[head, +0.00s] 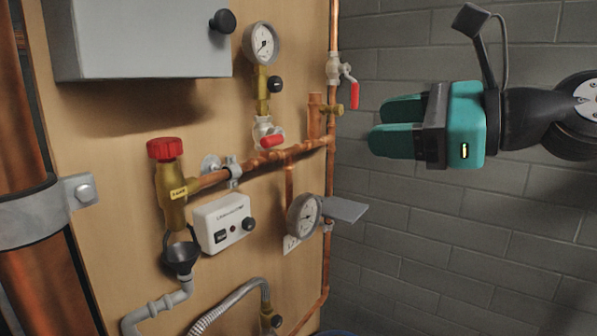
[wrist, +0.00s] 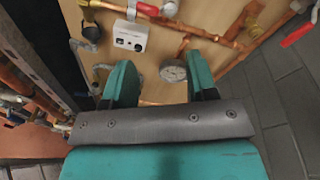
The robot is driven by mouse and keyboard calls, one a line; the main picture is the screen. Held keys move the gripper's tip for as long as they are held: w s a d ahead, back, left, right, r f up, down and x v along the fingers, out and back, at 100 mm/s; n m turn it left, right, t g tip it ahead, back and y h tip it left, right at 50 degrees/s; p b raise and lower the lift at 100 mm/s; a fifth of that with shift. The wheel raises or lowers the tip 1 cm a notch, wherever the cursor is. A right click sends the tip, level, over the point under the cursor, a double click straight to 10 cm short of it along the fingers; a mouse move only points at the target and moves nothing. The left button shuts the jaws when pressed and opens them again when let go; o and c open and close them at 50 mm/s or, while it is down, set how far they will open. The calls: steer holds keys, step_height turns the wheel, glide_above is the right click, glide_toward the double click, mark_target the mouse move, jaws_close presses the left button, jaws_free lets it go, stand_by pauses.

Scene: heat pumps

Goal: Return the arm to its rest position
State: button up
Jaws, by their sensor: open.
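My gripper (head: 397,126) is in the upper right of the head view, in front of the grey block wall. Its teal fingers point left toward the pipe board and look apart and empty. My dark arm runs off the right edge. In the wrist view the two teal fingers of my gripper (wrist: 162,85) stand apart, with the board and a gauge seen between and beyond them. The gripper touches nothing that I can see.
The wooden board (head: 120,110) carries copper pipes, a red-capped valve (head: 165,149), a white control box (head: 224,223), an upper gauge (head: 262,43), a lower gauge (head: 303,214) and a red-handled valve (head: 352,92). A thick copper pipe (head: 45,270) stands at left. Room below my gripper looks free.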

steer(key=s+f+n+g+h+b, duration=0.3)
steer(key=s+f+n, duration=0.2)
steer(key=f+n, duration=0.4)
steer(key=s+d+f+n+g+h+b, duration=0.1)
steer(key=s+f+n+g+h+b, duration=0.2)
steer(key=f+n, duration=0.6)
steer(key=s+f+n+g+h+b, duration=0.3)
steer(key=s+f+n, duration=0.4)
steer(key=f, duration=0.5)
steer(key=shift+s+d+f+n+g, duration=0.15)
steer(key=shift+n+g, duration=0.15)
steer(key=shift+n, duration=0.7)
